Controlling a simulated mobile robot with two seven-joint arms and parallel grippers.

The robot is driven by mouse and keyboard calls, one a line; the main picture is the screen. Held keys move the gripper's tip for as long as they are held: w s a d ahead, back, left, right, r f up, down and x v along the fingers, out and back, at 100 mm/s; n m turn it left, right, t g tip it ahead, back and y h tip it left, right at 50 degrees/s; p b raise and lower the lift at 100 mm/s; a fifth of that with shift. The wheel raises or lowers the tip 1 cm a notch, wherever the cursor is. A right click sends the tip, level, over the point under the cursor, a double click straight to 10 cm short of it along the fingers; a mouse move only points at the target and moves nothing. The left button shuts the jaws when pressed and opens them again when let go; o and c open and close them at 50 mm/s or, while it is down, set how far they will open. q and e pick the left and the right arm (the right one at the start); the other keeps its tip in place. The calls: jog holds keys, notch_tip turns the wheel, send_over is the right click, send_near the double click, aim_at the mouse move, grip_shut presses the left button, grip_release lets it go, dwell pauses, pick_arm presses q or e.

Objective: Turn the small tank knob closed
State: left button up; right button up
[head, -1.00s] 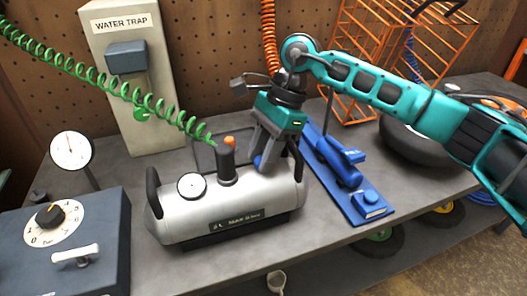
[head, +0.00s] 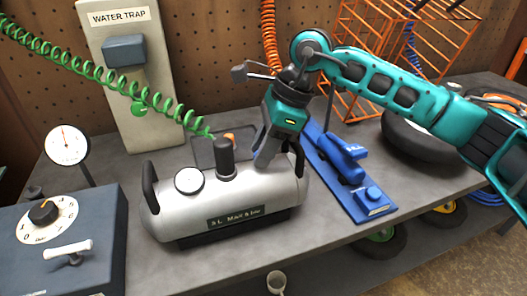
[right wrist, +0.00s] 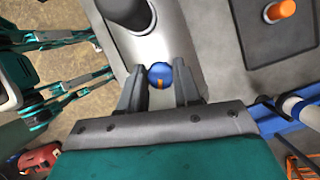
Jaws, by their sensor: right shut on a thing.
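The small tank knob is blue with an orange mark. In the right wrist view the knob (right wrist: 160,73) sits between my two right fingertips, at the side of the silver tank (right wrist: 185,25). In the head view the silver tank (head: 225,203) lies on the bench, and my right gripper (head: 263,160) reaches down at its right rear. My right gripper (right wrist: 160,80) is shut on the knob. I cannot tell the knob's exact angle. My left gripper is not in view.
A black fitting (head: 223,155) and round gauge (head: 189,181) stand on the tank, beside a black handle (head: 150,187). A green coiled hose (head: 90,72) crosses above. A blue tool on a board (head: 345,165) lies close right. A dark tray with an orange piece (right wrist: 282,10) lies behind.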

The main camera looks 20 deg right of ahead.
jog(key=m+t+b, duration=0.1)
jog(key=m, duration=0.2)
jog(key=shift+f, duration=0.1)
jog(key=m+t+h+b, duration=0.1)
jog(key=m+b, duration=0.1)
jog(key=shift+m, duration=0.4)
jog(key=m+b, duration=0.1)
jog(key=m, duration=0.1)
jog(key=shift+s+a+m+t+h, duration=0.1)
jog(key=shift+m+t+h, duration=0.2)
jog(key=shift+t+h, duration=0.1)
jog(key=shift+m+t+h+b, duration=0.35)
jog(key=shift+m+b, duration=0.5)
jog(key=shift+m, duration=0.35)
jog(key=shift+m+h+b, duration=0.25)
jog(key=shift+m+b, duration=0.05)
jog(key=shift+m, duration=0.3)
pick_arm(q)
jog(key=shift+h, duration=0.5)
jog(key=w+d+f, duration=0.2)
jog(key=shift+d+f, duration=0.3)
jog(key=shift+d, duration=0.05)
pick_arm(e)
jog(key=shift+m, duration=0.6)
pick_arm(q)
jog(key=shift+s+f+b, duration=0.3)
pick_arm(e)
jog(key=shift+h, duration=0.3)
jog(key=o, duration=1.1)
jog(key=shift+c, duration=0.2)
